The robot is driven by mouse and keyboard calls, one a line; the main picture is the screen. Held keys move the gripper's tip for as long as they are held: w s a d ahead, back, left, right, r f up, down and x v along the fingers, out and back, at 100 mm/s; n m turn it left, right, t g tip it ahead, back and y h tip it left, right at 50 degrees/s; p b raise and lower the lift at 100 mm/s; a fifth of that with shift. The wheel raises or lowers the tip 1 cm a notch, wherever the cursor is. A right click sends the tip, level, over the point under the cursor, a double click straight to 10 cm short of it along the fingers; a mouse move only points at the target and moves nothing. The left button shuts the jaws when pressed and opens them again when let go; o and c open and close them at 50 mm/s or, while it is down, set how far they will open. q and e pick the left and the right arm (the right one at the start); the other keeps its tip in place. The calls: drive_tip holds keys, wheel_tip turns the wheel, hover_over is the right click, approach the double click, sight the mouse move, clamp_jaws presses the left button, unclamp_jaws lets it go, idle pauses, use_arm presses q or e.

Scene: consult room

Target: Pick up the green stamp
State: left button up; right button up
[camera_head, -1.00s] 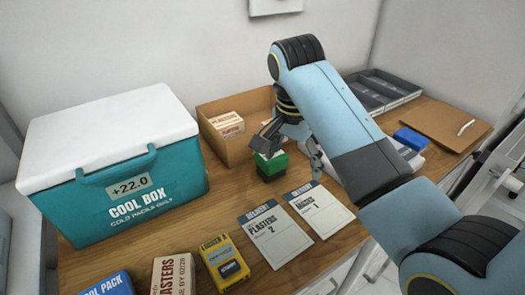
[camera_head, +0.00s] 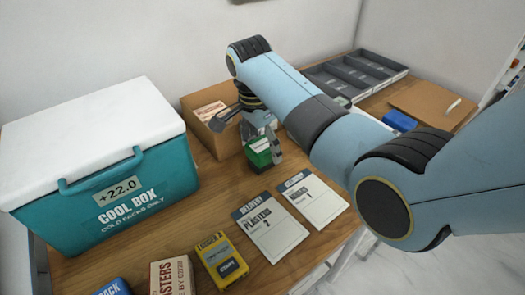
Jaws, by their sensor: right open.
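The green stamp (camera_head: 258,156) stands on the wooden table, in front of the cardboard box and behind the delivery cards. It has a pale patch with small writing on it. My right gripper (camera_head: 252,132) is open over the stamp, its arm coming in from the right. One finger is close against the stamp's right side; I cannot tell if they touch. The other finger sticks out to the left, above and behind the stamp, near the cardboard box. My left gripper is not in view.
A teal cool box (camera_head: 150,200) fills the left. The open cardboard box (camera_head: 226,143) is behind the stamp. A grey tray (camera_head: 358,75) and blue item (camera_head: 399,121) are at the back right.

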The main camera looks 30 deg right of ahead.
drive_tip(key=shift+w+d+f, duration=0.1)
drive_tip(key=shift+f, duration=0.5)
drive_tip(key=shift+c, duration=0.2)
drive_tip(key=c, duration=1.3)
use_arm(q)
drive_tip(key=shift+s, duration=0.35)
use_arm(e)
drive_tip(key=shift+r, duration=0.1)
